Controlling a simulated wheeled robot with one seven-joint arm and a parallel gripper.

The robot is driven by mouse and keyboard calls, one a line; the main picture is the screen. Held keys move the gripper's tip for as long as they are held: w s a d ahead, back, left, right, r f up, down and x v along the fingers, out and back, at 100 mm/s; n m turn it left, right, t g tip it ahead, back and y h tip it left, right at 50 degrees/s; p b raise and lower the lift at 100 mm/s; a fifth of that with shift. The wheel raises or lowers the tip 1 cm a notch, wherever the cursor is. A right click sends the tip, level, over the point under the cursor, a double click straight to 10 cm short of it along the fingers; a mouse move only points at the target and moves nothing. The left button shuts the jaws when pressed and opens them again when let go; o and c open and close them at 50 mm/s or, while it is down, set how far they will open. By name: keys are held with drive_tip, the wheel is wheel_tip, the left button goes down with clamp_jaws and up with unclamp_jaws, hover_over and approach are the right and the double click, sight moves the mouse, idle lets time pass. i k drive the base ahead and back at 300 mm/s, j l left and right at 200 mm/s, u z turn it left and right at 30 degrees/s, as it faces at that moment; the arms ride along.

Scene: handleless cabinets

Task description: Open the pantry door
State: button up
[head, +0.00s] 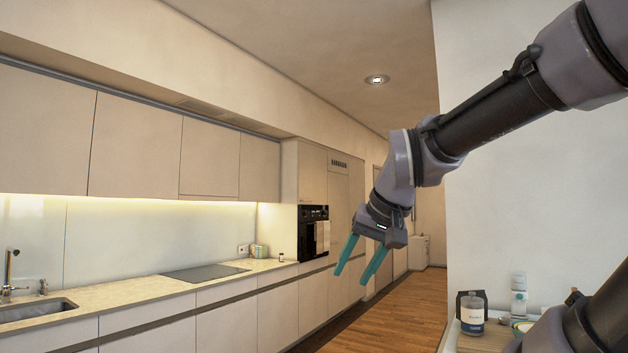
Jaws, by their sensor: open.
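My gripper (351,279) hangs in the air right of centre in the head view, pointing down and slightly left. Its two teal fingers are spread apart with nothing between them. Behind it, farther back, tall handleless cabinet fronts (338,207) stand right of the black built-in oven (314,227). They look shut. I cannot tell which panel is the pantry door. My gripper and arm hide part of the tall fronts and of what lies beyond them. No contact between the fingers and any front is visible.
A long counter (140,294) with sink (35,310) and hob (205,272) runs along the left, under shut upper cabinets (136,146). Wooden floor (400,318) is clear in the middle. A white wall (535,180) and a surface with a jar (472,314) are at right.

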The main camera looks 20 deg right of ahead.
sight(312, 160)
drive_tip(key=i+z, duration=0.1)
drive_tip(key=z, duration=0.3)
drive_tip(key=i, duration=5.2)
drive_tip(key=i+l+u, duration=0.15)
drive_tip(key=i, duration=0.4)
drive_tip(key=i+l, duration=0.1)
drive_tip(key=i, duration=0.4)
drive_tip(key=i+l+u, duration=0.15)
drive_tip(key=i, duration=0.4)
drive_tip(key=i+u, duration=0.2)
drive_tip(key=k, duration=0.05)
